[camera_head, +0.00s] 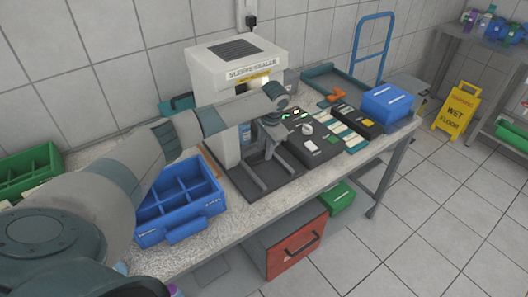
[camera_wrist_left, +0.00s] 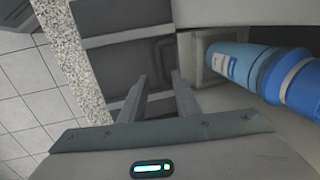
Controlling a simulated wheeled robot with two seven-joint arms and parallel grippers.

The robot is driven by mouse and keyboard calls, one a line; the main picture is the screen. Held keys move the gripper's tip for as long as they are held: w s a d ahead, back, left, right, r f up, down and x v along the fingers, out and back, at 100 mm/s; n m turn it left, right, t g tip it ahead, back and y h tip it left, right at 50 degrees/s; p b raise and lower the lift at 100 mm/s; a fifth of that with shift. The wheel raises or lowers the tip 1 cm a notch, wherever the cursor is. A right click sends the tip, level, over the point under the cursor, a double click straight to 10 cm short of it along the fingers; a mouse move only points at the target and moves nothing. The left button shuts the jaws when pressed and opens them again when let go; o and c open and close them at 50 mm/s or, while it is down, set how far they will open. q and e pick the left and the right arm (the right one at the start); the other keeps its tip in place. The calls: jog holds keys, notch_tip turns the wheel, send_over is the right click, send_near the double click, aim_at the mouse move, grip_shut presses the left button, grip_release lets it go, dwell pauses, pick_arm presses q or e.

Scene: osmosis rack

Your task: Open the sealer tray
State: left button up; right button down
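The sleeve sealer (camera_head: 228,68) is a white machine with a dark vent on top and a yellow label, standing at the back of the bench. A dark tray-like plate (camera_head: 238,186) lies at its foot, mostly under my left gripper. My left gripper (camera_head: 278,181) points down in front of the sealer, its two fingers apart. In the left wrist view the open fingers (camera_wrist_left: 159,76) reach toward dark panels with a lighter strip (camera_wrist_left: 115,38). I cannot tell whether they touch anything. A blue bottle (camera_wrist_left: 280,75) stands beside them. My right gripper is not in view.
A blue divided crate (camera_head: 180,208) is left of the sealer. A control box (camera_head: 312,142) with buttons, label strips and a blue bin (camera_head: 388,103) are to the right. A red drawer (camera_head: 296,249) and a green bin (camera_head: 338,197) sit below the bench.

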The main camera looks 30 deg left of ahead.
aim_at(264, 160)
pick_arm(q)
jog(key=shift+w+a+f, duration=0.1)
jog(key=shift+a+f, duration=0.05)
jog(key=shift+f, duration=0.75)
jog(key=shift+w+a+f, duration=0.1)
jog(key=shift+a+f, duration=0.05)
jog(key=shift+f, duration=0.7)
grip_shut()
